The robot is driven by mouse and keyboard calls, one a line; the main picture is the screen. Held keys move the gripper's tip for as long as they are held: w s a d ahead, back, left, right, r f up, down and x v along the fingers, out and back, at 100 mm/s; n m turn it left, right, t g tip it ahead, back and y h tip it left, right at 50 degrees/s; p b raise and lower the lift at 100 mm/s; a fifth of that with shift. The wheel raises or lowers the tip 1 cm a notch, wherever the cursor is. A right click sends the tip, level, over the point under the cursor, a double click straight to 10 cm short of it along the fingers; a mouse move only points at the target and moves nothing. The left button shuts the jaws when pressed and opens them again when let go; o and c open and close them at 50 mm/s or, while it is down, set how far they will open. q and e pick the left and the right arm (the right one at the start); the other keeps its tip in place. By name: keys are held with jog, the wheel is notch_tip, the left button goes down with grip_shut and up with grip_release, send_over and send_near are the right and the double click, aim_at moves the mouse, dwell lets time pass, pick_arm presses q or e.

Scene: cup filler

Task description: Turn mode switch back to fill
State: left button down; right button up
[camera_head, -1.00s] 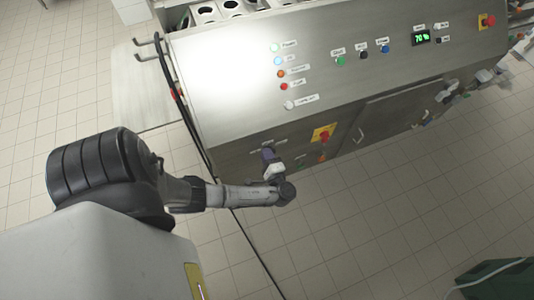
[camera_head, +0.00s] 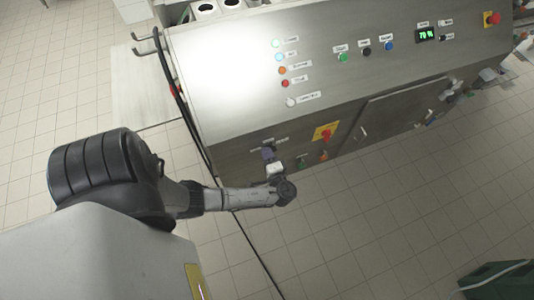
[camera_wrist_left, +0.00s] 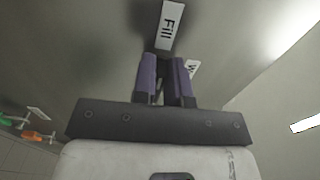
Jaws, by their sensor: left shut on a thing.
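The mode switch sits on the lower front panel of the steel machine, under my left gripper, and is mostly hidden by the fingers. A "Fill" label (camera_wrist_left: 170,25) shows just beyond the fingertips in the left wrist view, with a second label (camera_wrist_left: 191,68), partly covered, to the right of the fingers. My left gripper (camera_head: 268,152) is at the panel in the head view; its purple fingers (camera_wrist_left: 165,75) are close together, shut on the mode switch. My right gripper is not clearly seen in these views.
A red emergency button on a yellow plate (camera_head: 326,132) is just right of my left gripper. Green and orange knobs are below it. The upper panel has lamps, buttons and a display (camera_head: 427,34) reading 70 %. A dark cable (camera_head: 190,120) runs down the machine's left side.

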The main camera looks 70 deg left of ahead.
pick_arm(q)
jog(key=c, duration=1.2)
grip_release()
jog(key=shift+o, duration=0.2)
jog(key=shift+d, duration=0.1)
jog(key=d+b, duration=0.2)
jog(key=d, duration=1.1)
jog(key=shift+s+d, duration=0.3)
jog(key=shift+s, duration=0.05)
